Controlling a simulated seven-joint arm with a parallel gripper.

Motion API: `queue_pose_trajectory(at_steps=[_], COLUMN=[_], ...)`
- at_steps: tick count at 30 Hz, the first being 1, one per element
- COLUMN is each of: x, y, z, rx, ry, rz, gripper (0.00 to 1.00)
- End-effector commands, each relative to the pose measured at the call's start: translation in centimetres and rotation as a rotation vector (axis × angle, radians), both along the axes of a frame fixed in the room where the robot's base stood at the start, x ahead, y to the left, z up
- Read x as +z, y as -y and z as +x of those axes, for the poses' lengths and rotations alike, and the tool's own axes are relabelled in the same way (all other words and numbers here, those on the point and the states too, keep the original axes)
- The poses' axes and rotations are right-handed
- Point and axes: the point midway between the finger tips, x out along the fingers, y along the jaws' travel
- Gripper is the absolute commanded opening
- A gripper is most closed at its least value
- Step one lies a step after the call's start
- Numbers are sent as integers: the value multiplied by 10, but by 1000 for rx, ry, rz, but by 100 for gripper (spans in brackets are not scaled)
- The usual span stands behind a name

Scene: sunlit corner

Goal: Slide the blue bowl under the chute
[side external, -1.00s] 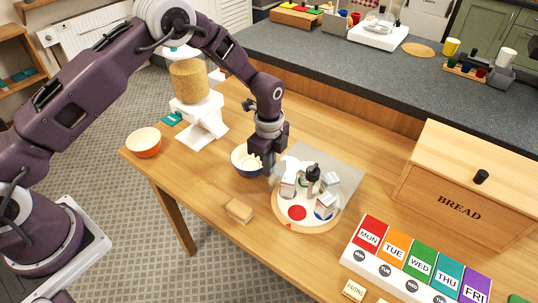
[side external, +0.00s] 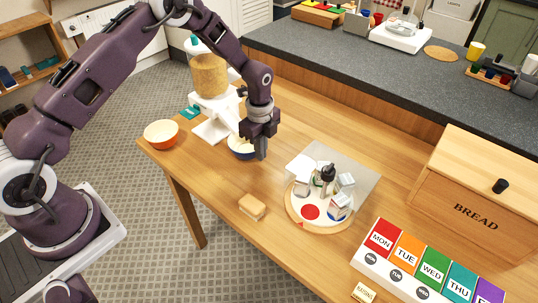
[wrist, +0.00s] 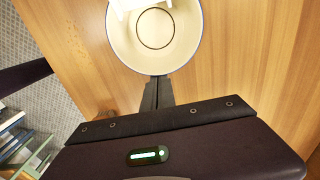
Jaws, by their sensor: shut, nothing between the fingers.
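The blue bowl (side external: 238,150), cream inside with a dark blue outside, stands upright on the table close to the white dispenser (side external: 212,130) with its clear hopper of grain. The dispenser's chute (side external: 228,112) slopes down toward the bowl's near side of the stand. My gripper (side external: 261,154) is shut and low, just right of the bowl. In the wrist view the bowl (wrist: 183,55) is empty, and the shut fingertips (wrist: 157,82) are at its rim; a white part of the dispenser (wrist: 125,5) overlaps its far edge. Whether fingers and bowl touch is unclear.
An orange bowl (side external: 161,134) stands left of the dispenser. A sponge-like block (side external: 252,207) lies near the front edge. A round tray (side external: 322,226) with several small containers, a bread box (side external: 470,195) and a day-labelled pill box (side external: 425,270) stand to the right.

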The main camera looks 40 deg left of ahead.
Motion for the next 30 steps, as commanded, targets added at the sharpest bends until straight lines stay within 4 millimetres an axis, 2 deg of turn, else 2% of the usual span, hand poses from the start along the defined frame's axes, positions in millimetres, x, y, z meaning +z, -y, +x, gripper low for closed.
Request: queue_pose_trajectory(at_steps=[9, 11, 18, 24, 26, 29, 30], x=[5, 15, 74, 103, 123, 185, 215], y=[0, 0, 0, 0, 0, 0, -1], z=[1, 1, 1, 0, -5, -29, -46], rx=[0, 0, -1, 9, 50, 224, 325], ry=[2, 5, 5, 5, 23, 90, 124], rz=[0, 0, 0, 2, 7, 17, 16], gripper=[0, 0, 0, 0, 0, 0, 0])
